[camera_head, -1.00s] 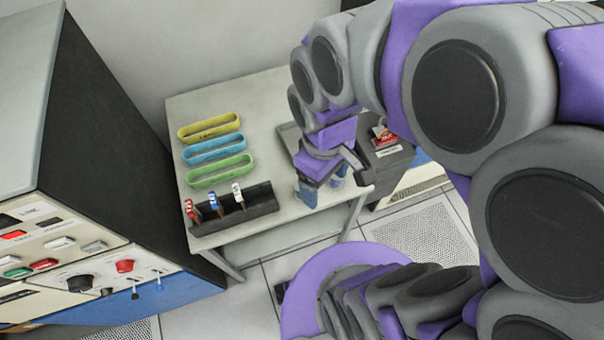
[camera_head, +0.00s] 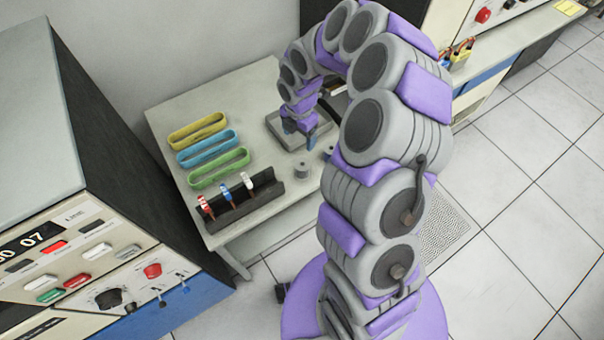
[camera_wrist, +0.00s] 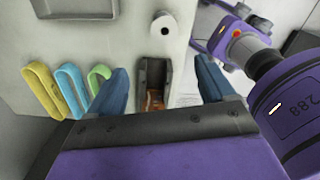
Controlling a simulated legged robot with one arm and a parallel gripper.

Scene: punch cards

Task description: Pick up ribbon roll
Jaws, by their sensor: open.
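In the wrist view a pale roll with a dark centre (camera_wrist: 162,23) lies at the top, beyond the fingertips and a little right of centre. My gripper (camera_head: 300,133) is over the table by the grey tray, behind the roll in the head view. In the wrist view its blue fingers (camera_wrist: 158,68) are spread, with nothing held between them.
Yellow (camera_head: 198,131), blue (camera_head: 208,148) and green (camera_head: 219,167) oval trays lie left on the table. The black rack (camera_head: 263,196) holds several coloured items near the front edge. A shallow grey tray (camera_head: 272,122) lies at the back. A control console (camera_head: 100,250) stands at left.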

